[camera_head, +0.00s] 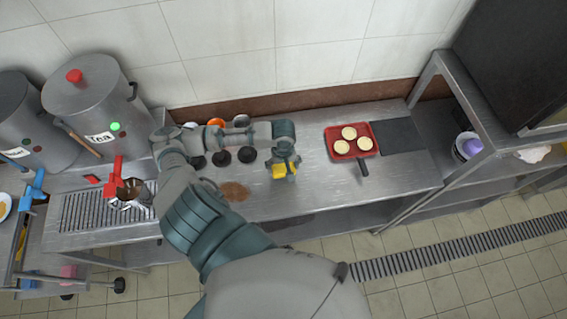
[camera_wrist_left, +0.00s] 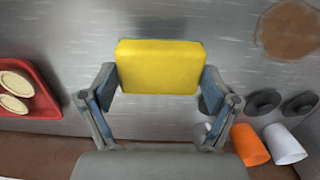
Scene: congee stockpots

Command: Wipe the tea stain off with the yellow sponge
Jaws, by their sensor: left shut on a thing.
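The yellow sponge (camera_head: 279,171) is between the fingers of my left gripper (camera_head: 285,168), which is shut on it. In the left wrist view the sponge (camera_wrist_left: 159,67) shows its yellow face with a thin green edge, gripped from both sides by the fingers. The brown tea stain (camera_head: 235,191) lies on the steel counter, to the left of the sponge in the head view. The stain also shows at the upper right of the left wrist view (camera_wrist_left: 288,30), apart from the sponge. I cannot tell whether the sponge touches the counter. My right gripper is not in view.
A red tray (camera_head: 364,152) with three round pale pieces stands right of the gripper. Black knobs (camera_head: 247,155), an orange cup (camera_wrist_left: 249,144) and a white cup (camera_wrist_left: 284,144) are near the wall. A tea urn (camera_head: 96,105) stands left. The counter's front right is clear.

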